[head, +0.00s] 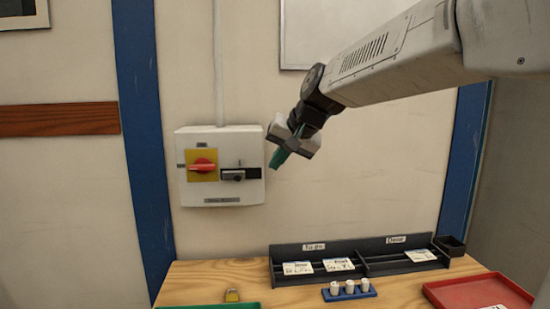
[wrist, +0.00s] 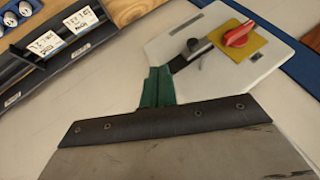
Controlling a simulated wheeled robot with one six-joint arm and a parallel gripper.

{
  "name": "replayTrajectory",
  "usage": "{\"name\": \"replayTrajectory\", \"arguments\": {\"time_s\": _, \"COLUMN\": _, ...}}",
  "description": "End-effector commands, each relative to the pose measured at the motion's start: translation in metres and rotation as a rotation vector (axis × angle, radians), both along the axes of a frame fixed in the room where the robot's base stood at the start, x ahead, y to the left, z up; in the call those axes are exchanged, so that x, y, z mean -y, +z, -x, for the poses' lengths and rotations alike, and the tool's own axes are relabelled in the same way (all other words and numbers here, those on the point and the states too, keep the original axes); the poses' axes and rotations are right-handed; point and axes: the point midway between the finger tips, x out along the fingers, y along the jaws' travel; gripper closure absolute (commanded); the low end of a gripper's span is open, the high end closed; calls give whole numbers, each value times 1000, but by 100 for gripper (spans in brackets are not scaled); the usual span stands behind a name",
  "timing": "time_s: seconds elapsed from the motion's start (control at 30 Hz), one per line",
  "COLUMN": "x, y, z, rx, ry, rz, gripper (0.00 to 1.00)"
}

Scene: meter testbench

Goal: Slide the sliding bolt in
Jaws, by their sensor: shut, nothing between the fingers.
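A white switch box (head: 222,192) is mounted on the wall, and it also shows in the wrist view (wrist: 240,75). Its sliding bolt (head: 234,175) is a grey piece on a dark track, right of a red rotary knob (head: 203,167) on a yellow plate. In the wrist view the bolt (wrist: 193,46) lies beside the red knob (wrist: 238,35). My gripper (head: 277,160) has green fingers, pressed together and empty. It is just right of the box in the head view. In the wrist view the fingertips (wrist: 160,72) point toward the track's near end, apart from the bolt.
Below is a wooden table (head: 205,284) with a black card rack (head: 318,274), a blue holder with white pegs (head: 349,293), a yellow padlock (head: 232,296) and a red tray (head: 478,291). A grey conduit (head: 218,70) runs up from the box. Open space lies before the wall.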

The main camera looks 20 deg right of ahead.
Motion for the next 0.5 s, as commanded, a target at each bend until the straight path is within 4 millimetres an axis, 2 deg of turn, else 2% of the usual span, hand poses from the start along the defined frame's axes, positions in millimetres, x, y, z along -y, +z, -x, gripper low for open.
{"name": "replayTrajectory", "arguments": {"time_s": 0.3, "x": -15, "y": -54, "z": -41, "rx": -3, "ry": 3, "rz": 1, "gripper": 100}}
{"name": "replayTrajectory", "arguments": {"time_s": 0.5, "x": -40, "y": -47, "z": -55, "rx": 0, "ry": 4, "rz": 1, "gripper": 100}}
